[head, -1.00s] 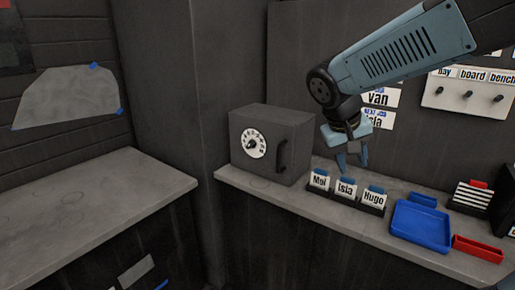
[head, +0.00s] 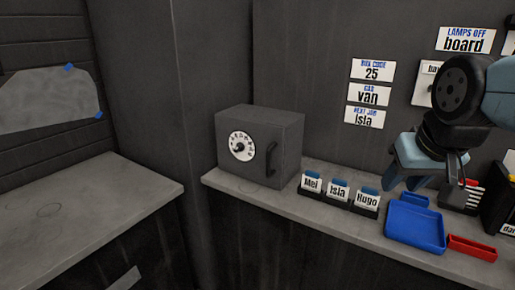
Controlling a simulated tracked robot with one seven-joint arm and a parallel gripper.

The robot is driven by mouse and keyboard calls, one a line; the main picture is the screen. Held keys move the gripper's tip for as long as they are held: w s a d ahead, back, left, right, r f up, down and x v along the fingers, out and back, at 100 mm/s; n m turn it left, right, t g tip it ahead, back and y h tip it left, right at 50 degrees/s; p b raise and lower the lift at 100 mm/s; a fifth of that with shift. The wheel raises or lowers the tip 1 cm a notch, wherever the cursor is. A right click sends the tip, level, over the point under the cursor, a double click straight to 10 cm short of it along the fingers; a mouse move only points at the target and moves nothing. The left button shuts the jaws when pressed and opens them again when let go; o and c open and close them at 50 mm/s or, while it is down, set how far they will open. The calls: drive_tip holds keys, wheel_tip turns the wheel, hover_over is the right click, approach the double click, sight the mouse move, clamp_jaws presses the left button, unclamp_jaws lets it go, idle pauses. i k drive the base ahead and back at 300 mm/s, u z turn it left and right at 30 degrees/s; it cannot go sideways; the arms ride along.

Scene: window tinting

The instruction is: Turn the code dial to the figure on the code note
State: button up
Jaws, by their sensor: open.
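The code dial (head: 242,146) is a white round face with a dark centre knob on the front of a dark grey box (head: 282,138). Its marks are too small to read, so I cannot tell its setting. The code note (head: 372,70) is a white card on the back wall that reads 25 under a blue heading. My gripper (head: 428,182) is open and empty, above the blue tray (head: 415,228). It is well to the right of the dial and touches nothing I can see.
The box has a dark handle (head: 271,159) on its front. A red tray (head: 472,248) lies at the right. The left worktop (head: 90,205) is mostly clear.

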sight(240, 146)
drive_tip(key=z, duration=0.75)
drive_tip(key=k, duration=0.7)
drive_tip(key=u, duration=0.5)
drive_tip(key=i, duration=1)
drive_tip(key=u, duration=0.05)
